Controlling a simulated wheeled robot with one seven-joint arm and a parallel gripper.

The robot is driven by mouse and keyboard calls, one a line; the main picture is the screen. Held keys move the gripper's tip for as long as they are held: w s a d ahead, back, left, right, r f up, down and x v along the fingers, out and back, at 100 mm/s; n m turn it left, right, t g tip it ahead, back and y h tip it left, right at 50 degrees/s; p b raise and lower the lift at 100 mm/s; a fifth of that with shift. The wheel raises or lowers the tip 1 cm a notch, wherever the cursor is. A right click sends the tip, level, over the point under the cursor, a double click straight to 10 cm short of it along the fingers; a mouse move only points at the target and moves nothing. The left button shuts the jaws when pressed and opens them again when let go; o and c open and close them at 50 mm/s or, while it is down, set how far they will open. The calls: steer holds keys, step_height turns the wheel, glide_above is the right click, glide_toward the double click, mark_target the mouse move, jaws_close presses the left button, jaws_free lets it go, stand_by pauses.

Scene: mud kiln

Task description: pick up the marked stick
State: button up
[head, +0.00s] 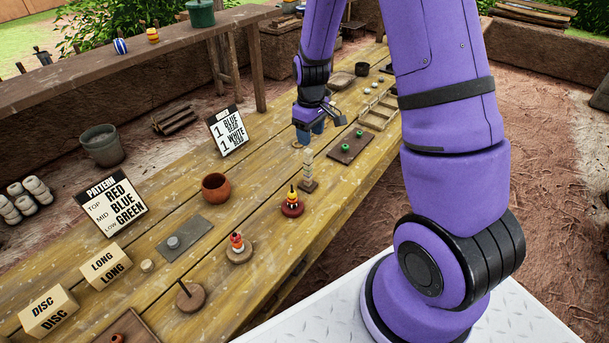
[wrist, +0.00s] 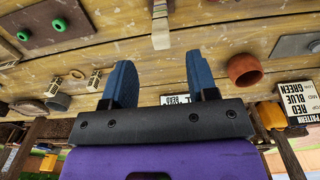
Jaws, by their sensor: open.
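A pale stick (head: 308,166) with faint bands stands upright on a small dark base (head: 308,186) on the wooden table; I take it for the marked stick. In the wrist view a pale post (wrist: 160,24), apparently this stick, shows at the top edge, lined up between the fingers but beyond their tips. My gripper (head: 310,132) is open and empty, its blue fingers just above and behind the stick in the head view. In the wrist view my gripper (wrist: 161,72) has its two fingers well apart.
A dark board with green rings (head: 352,147) lies right of the stick. A stacked bead toy (head: 292,201), a clay bowl (head: 216,187) and a sign about beads (head: 227,131) stand nearby. The table is clear just around the stick's base.

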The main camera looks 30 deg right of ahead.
mark_target(308, 160)
step_height(308, 160, down, 5)
steer(key=shift+f, duration=0.2)
steer(key=shift+w+a+f, duration=0.1)
steer(key=shift+w+f, duration=0.05)
steer(key=shift+f, duration=1.1)
steer(key=shift+w+f, duration=0.15)
steer(key=shift+f, duration=1.1)
steer(key=shift+c, duration=0.4)
jaws_close()
